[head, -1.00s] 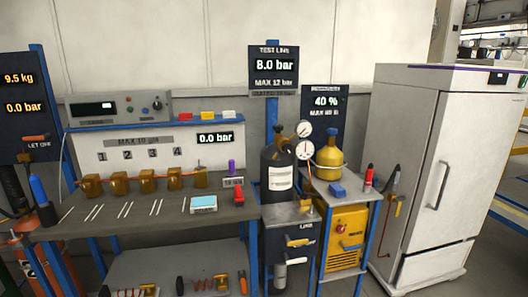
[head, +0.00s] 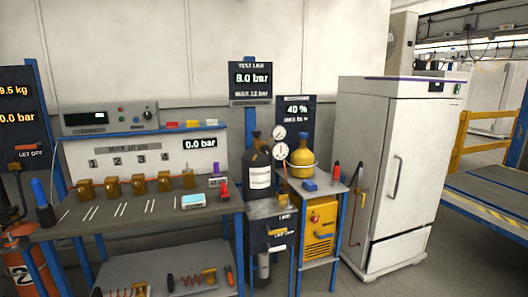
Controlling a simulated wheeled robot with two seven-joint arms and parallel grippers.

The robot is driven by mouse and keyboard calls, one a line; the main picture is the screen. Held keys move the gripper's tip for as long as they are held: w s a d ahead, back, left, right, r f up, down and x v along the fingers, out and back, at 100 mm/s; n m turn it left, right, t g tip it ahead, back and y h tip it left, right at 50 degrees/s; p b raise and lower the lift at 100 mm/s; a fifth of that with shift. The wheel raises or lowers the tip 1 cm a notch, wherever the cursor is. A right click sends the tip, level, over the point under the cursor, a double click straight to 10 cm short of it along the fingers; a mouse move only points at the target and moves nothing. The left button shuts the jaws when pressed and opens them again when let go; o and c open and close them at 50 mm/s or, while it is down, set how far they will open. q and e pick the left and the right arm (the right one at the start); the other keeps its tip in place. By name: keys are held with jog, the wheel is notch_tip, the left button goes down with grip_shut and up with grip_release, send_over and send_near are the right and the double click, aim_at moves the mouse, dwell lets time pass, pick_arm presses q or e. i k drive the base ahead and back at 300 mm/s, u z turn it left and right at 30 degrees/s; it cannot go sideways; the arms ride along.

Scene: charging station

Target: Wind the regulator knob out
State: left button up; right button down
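A black gas cylinder (head: 260,178) with a white label stands upright between the bench and a small stand. Two round white gauges (head: 281,149) sit one above the other at its upper right. Brass-coloured fittings show near its top, but the regulator knob is too small to pick out for certain. A dark sign (head: 250,82) above reads TEST LINE, 8.0 bar, MAX 12 bar. Neither of my grippers shows in the head view.
A workbench (head: 150,222) with several brass blocks stands at the left. Open floor shows at the lower right.

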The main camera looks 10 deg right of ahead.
aim_at(265, 150)
jog(key=z, duration=0.75)
jog(key=i, duration=0.7)
jog(key=z, duration=1.4)
jog(key=i, duration=2.2)
jog(key=u, duration=0.3)
